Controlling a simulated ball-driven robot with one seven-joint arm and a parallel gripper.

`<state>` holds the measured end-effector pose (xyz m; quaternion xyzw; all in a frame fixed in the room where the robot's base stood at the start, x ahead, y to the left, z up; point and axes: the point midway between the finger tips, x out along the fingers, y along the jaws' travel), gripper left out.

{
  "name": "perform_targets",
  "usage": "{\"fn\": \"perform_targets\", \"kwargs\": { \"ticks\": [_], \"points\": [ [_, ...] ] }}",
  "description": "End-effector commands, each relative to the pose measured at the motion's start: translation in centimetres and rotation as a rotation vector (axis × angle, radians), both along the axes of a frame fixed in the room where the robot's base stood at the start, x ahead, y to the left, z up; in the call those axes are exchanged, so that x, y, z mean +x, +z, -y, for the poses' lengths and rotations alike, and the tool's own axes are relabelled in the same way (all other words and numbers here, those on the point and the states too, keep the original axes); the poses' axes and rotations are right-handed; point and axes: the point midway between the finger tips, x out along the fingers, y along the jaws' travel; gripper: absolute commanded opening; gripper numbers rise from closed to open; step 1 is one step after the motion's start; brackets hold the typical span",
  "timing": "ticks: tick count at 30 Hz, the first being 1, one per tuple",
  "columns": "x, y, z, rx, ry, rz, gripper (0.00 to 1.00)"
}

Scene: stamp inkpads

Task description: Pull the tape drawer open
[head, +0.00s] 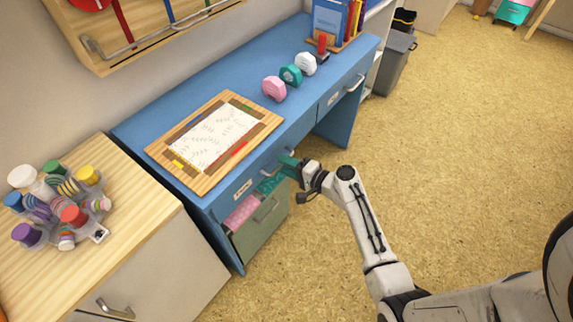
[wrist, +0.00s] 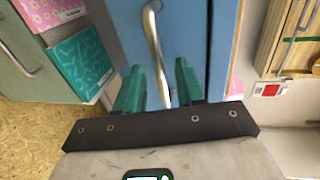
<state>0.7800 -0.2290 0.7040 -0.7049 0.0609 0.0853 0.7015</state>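The blue desk (head: 309,130) has two drawer fronts with labels and metal handles, one near the left end and one at the right (head: 335,98). The labels are too small to read, so I cannot tell which names tape. My gripper (head: 287,163) is at the left drawer's handle (head: 270,160). In the wrist view its two teal fingers (wrist: 160,66) stand apart, with the curved metal handle (wrist: 151,28) running between them. I see no clear grip on the handle. The left drawer (head: 228,198) looks shut.
Below the left drawer, a grey-green drawer (head: 262,228) stands open with pink and teal packs (wrist: 82,60) inside. The floor (head: 440,170) at right is clear.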

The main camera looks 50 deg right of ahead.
Motion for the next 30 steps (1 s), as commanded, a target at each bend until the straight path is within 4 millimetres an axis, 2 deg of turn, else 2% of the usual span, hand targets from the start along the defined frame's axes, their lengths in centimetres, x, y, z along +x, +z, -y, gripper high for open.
{"fn": "perform_targets", "kwargs": {
  "ticks": [11, 22, 30],
  "points": [
    [0.49, -0.09, 0.0, -0.001, -0.001, 0.0, 0.37],
    [0.46, -0.1, -0.01, -0.001, 0.0, 0.0, 0.01],
    [0.45, -0.11, -0.01, -0.001, 0.0, -0.001, 0.0]
  ]
}}
